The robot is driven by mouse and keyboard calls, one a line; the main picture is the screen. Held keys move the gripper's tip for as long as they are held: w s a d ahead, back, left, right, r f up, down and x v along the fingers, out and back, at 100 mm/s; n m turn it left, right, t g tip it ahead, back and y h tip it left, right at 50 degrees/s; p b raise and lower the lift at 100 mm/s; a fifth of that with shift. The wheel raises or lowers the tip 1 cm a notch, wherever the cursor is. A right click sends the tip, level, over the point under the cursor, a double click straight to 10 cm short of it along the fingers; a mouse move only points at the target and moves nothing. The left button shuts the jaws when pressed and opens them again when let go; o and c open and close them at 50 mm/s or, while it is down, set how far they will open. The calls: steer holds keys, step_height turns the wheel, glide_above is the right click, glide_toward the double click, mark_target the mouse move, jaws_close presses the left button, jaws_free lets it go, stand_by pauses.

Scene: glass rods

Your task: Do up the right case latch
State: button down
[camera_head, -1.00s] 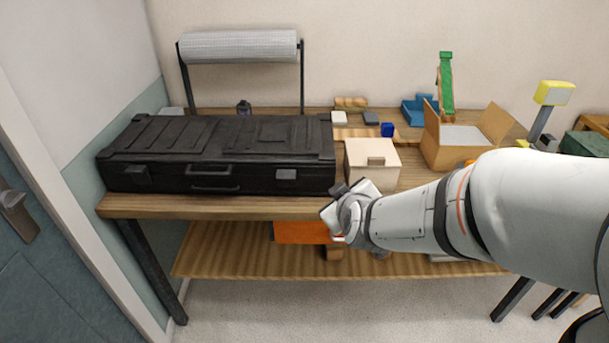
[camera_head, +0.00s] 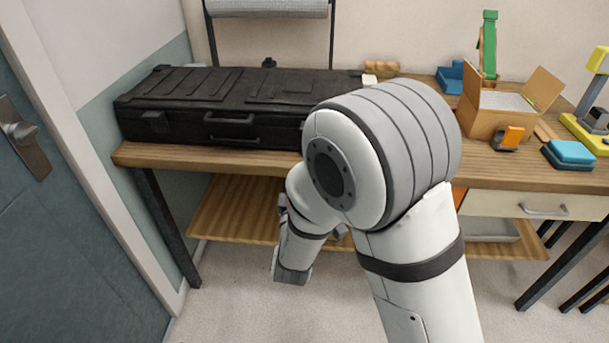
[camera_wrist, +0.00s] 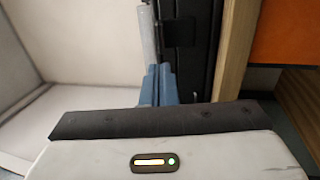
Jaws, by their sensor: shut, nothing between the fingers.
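A long black case (camera_head: 215,100) with a closed lid lies on the left of the wooden table. Its left latch (camera_head: 155,121) shows on the front face. My arm covers the right front part, so the right latch is hidden in the head view. In the wrist view the case stands sideways, with a dark latch (camera_wrist: 180,32) that looks like the right one; whether it is fastened I cannot tell. My gripper (camera_wrist: 160,70) has its blue fingers together and empty, apart from the latch. In the head view my wrist hangs low in front of the table, fingers not clear.
The table's front edge (camera_head: 210,160) runs just below the case, also in the wrist view. A cardboard box (camera_head: 500,112) and a blue stack (camera_head: 570,153) stand at the right. The floor in front of the table is clear.

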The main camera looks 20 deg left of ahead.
steer(key=p+x, duration=0.1)
steer(key=x, duration=0.9)
steer(key=shift+w, duration=0.25)
steer(key=shift+a, duration=0.1)
